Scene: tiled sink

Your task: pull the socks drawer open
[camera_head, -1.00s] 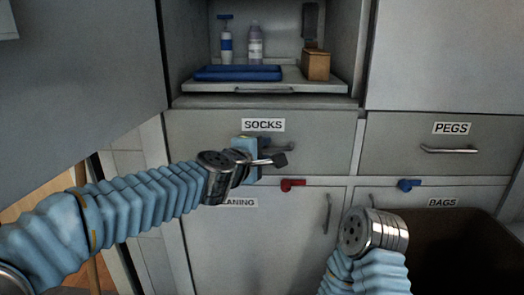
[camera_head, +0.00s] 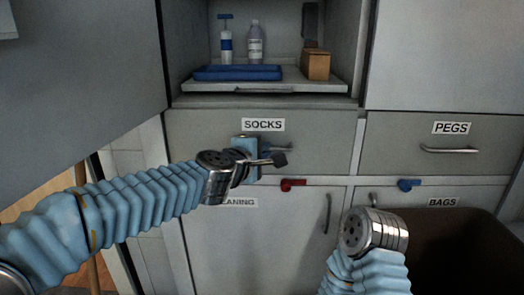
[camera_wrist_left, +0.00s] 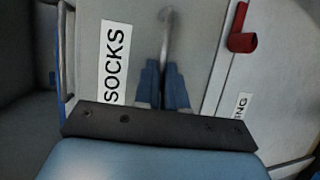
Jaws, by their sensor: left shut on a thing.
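The socks drawer (camera_head: 200,128) is a grey front with a white SOCKS label (camera_head: 263,125), in the middle of the head view. It looks closed, flush with the cabinet. Its metal bar handle (camera_head: 283,149) lies below the label and is partly hidden by my left gripper (camera_head: 262,158). In the left wrist view the blue fingers of my left gripper (camera_wrist_left: 164,85) are closed around the handle (camera_wrist_left: 167,35), with the label (camera_wrist_left: 115,62) to the left. My right arm shows at the lower right of the head view, but its fingers are hidden.
Below the drawer is a cleaning door (camera_head: 260,245) with a red latch (camera_head: 292,185). To the right is the pegs drawer (camera_head: 400,135), above a blue latch (camera_head: 408,185) and a dark open bin (camera_head: 460,245). Above, a shelf holds a blue tray (camera_head: 238,73), bottles and a box (camera_head: 315,65).

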